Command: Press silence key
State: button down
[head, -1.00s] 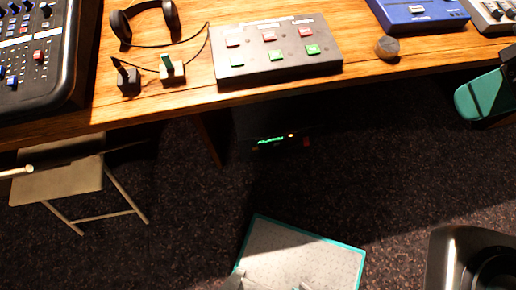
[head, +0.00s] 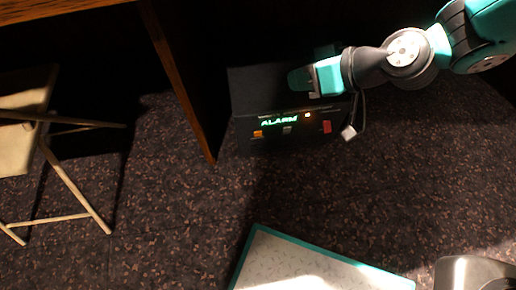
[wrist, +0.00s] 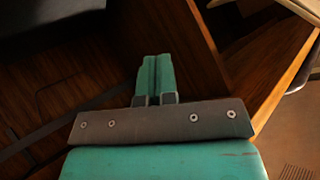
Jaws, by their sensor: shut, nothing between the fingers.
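A black box (head: 245,92) sits in the shade under the desk. Its front has a green lit display (head: 279,122) reading ALARM and a small orange light (head: 307,115). Below are an orange key (head: 257,134), a grey key (head: 287,130) and a red key (head: 327,127). Their labels are too small to read, so I cannot tell which is the silence key. My gripper (head: 297,80) is shut and empty, appearing over the box's upper part, above the keys in the picture. The wrist view shows its fingers (wrist: 155,77) together, with no key in sight.
A wooden desk panel (head: 180,80) stands left of the box. A folding chair (head: 70,185) is at the far left. A teal-edged pale board (head: 300,265) shows at the bottom. Open carpet (head: 190,215) lies in front of the box.

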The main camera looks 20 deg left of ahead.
aim_at(258, 134)
jog(key=s+a+f+t+b, duration=0.1)
jog(key=f+b, duration=0.9)
jog(key=f, duration=1.1)
jog(key=a+f+t+y+b, duration=0.1)
jog(key=f+b, duration=1)
jog(key=f, duration=1.1)
jog(key=a+t, duration=0.1)
jog(key=a, duration=0.1)
jog(key=shift+s+a+m, duration=0.3)
jog(key=shift+s+a, duration=0.05)
jog(key=w+a, duration=0.4)
jog(key=w, duration=0.3)
jog(key=shift+w+a, duration=0.3)
jog(key=shift+w+a, duration=0.25)
jog(key=shift+w, duration=0.1)
